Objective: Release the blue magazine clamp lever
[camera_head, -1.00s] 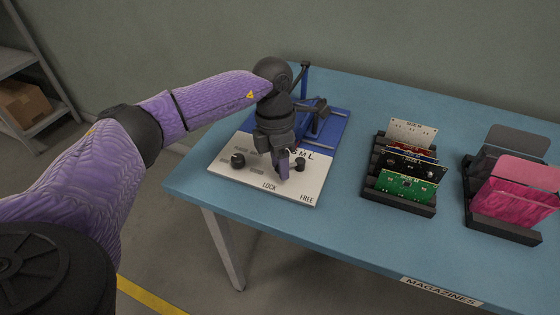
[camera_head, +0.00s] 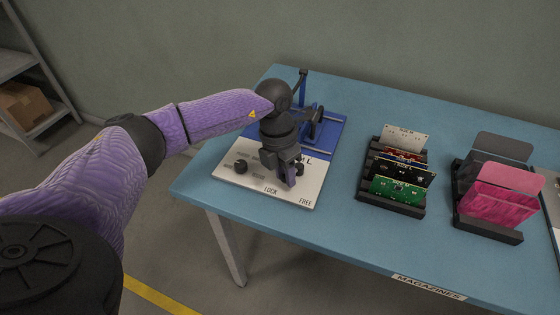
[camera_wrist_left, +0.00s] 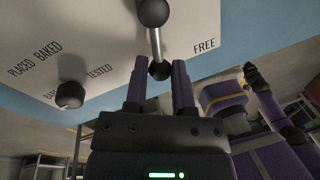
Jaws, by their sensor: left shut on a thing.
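The clamp lever (camera_wrist_left: 155,44) shows in the left wrist view as a metal rod with a black ball at each end. It stands on the white panel (camera_head: 232,176) in front of the blue fixture base (camera_head: 333,130). My left gripper (camera_head: 290,183) reaches down over the panel's front half, between the LOCK and FREE labels. In the left wrist view its two purple fingers (camera_wrist_left: 159,88) are closed around the lever's near black ball (camera_wrist_left: 159,70). In the head view the gripper hides most of the lever. My right gripper is out of view.
A black selector knob (camera_head: 240,166) stands on the panel to the left. Right of the fixture, a black rack holds circuit boards (camera_head: 398,189). Farther right, another rack holds pink and grey plates (camera_head: 500,203). The blue table (camera_head: 336,214) is clear between the panel and the racks.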

